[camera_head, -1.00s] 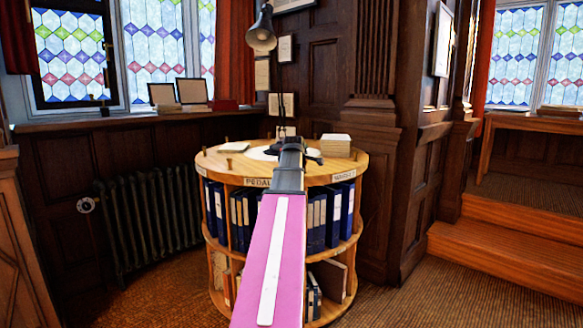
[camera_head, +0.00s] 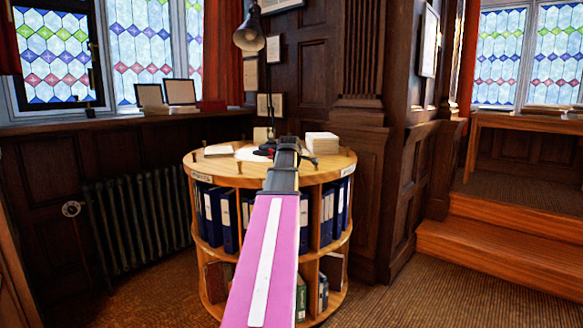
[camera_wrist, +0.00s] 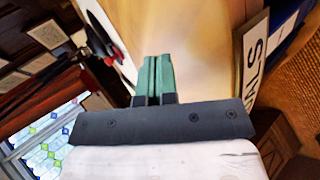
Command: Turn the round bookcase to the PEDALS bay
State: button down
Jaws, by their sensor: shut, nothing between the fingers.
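The round bookcase (camera_head: 262,180) stands in the middle of the head view, with blue binders on its upper shelf and short wooden pegs around its top. One label (camera_head: 201,177) is at its left rim and another (camera_head: 347,171) at its right; both are too small to read. My arm covers the front middle. In the wrist view, a white label ending in "ALS" (camera_wrist: 255,58) is on the rim, right of my shut gripper (camera_wrist: 155,62). The fingers, also in the head view (camera_head: 287,143), are over the wooden top (camera_wrist: 205,40). Contact with a peg cannot be made out.
On the bookcase top are a paper block (camera_head: 321,143), an open book (camera_head: 219,150) and a black lamp (camera_head: 249,32). A radiator (camera_head: 137,222) stands at left, a panelled pillar (camera_head: 408,170) close behind at right. Wooden steps (camera_head: 500,245) rise at right; carpet is clear in front.

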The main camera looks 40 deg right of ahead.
jog(key=shift+w+a+r, duration=0.2)
jog(key=shift+a+r, duration=0.25)
jog(key=shift+a, duration=0.05)
notch_tip(320, 180, up, 8)
dwell(0.5)
